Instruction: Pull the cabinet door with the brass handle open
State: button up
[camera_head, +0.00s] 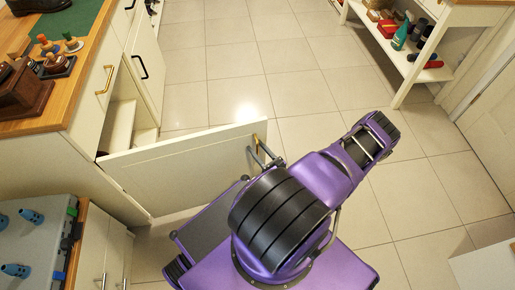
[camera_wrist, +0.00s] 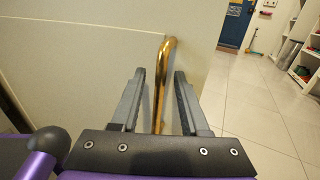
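The white cabinet door (camera_head: 190,160) stands swung far out from the wooden-topped cabinet on the left in the head view, over the tiled floor. Its brass handle (camera_head: 256,142) is near the door's free end. In the wrist view the brass handle (camera_wrist: 166,75) is an upright bar between the two dark fingers of my gripper (camera_wrist: 161,77). Gaps show on both sides of the bar, so my gripper is open around the handle. The door's face (camera_wrist: 80,60) fills the left of the wrist view. My gripper (camera_head: 264,156) is at the handle, partly hidden by my arm in the head view.
The cabinet's drawer has another brass handle (camera_head: 105,80); a neighbouring front has a black handle (camera_head: 140,67). A grey-topped unit (camera_head: 38,225) stands at lower left. A white shelf rack (camera_head: 408,70) with bottles is at upper right. Tiled floor (camera_head: 300,90) between is clear.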

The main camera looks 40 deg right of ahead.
jog(key=s+a, duration=0.2)
jog(key=s, duration=1.5)
jog(key=shift+s, duration=0.15)
